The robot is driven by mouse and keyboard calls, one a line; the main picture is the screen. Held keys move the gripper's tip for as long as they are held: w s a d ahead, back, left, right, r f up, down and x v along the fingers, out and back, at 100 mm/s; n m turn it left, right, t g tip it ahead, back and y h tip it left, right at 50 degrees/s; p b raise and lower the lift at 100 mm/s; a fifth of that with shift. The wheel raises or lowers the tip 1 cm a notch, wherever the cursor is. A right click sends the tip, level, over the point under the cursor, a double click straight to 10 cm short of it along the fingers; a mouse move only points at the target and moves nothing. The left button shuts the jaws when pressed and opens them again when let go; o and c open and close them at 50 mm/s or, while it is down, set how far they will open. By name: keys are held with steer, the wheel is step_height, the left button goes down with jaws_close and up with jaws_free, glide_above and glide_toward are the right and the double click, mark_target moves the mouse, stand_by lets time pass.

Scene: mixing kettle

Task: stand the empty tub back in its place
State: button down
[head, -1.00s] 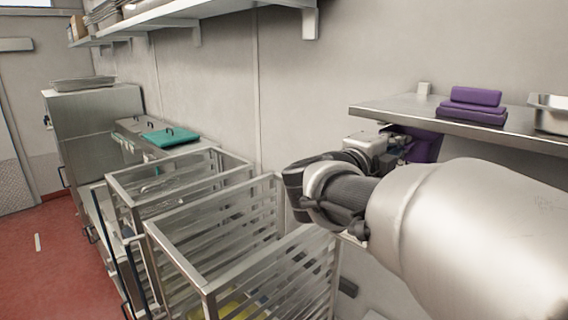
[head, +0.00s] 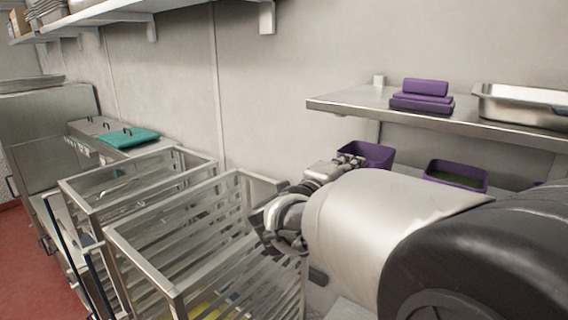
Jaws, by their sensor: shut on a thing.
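A purple tub (head: 378,156) is just beyond my gripper (head: 352,162), below the wall shelf. My gripper is shut on its near left side; the exact grip is small and partly hidden by my own arm. The tub looks about upright. Its inside shows only in part and no contents can be made out. A second purple tub (head: 456,175) with something dark green inside stands to the right, under the shelf.
Slatted steel racks (head: 180,245) stand left of my arm. A teal board (head: 130,138) lies on the counter further left.

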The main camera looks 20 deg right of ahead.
steer(key=c, duration=2.2)
jaws_free()
steer(key=shift+f, duration=0.2)
steer(key=shift+c, duration=0.2)
steer(key=o, duration=0.5)
steer(key=shift+r, duration=0.1)
steer(key=shift+c, duration=0.2)
